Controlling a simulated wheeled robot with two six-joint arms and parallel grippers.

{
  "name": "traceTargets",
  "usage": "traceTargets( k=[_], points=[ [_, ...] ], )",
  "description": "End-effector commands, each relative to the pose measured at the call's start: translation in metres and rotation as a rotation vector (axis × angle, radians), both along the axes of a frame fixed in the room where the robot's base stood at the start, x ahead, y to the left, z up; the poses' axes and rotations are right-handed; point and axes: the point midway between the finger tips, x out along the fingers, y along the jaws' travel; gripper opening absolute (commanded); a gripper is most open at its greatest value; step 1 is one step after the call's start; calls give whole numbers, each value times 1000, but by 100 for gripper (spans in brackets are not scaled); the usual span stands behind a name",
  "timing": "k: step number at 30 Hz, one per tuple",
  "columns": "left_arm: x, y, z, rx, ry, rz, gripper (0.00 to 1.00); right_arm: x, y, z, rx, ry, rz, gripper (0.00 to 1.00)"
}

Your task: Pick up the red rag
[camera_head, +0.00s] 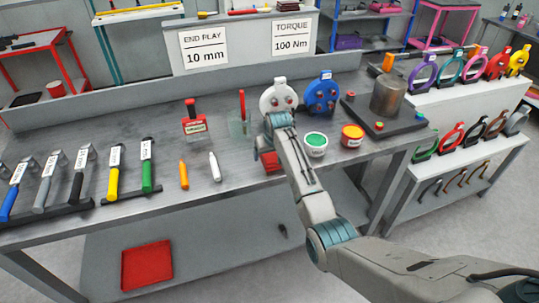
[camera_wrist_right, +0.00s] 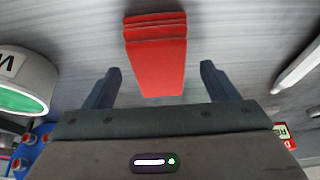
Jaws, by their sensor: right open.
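The red rag (camera_head: 271,161) is a folded red block on the grey workbench, partly hidden in the head view by my right arm. In the right wrist view the rag (camera_wrist_right: 156,55) lies ahead of the jaws, with its near end between the two fingers and bare metal showing on both sides. My right gripper (camera_wrist_right: 157,72) is open and empty, its fingers apart from the rag's sides. In the head view the right gripper (camera_head: 266,143) is just above and behind the rag, mostly hidden by its wrist. My left gripper is not in view.
A red tray-like piece (camera_head: 147,266) lies on the lower shelf.

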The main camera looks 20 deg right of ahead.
Motion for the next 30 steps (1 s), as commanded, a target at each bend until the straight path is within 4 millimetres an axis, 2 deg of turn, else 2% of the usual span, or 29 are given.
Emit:
traceTargets(
  k=[6,24,30],
  points=[
    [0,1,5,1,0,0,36,6,0,-15,0,-1,0,80],
    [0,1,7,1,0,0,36,6,0,-18,0,0,0,80],
    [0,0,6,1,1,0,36,6,0,-19,0,-1,0,41]
  ],
)
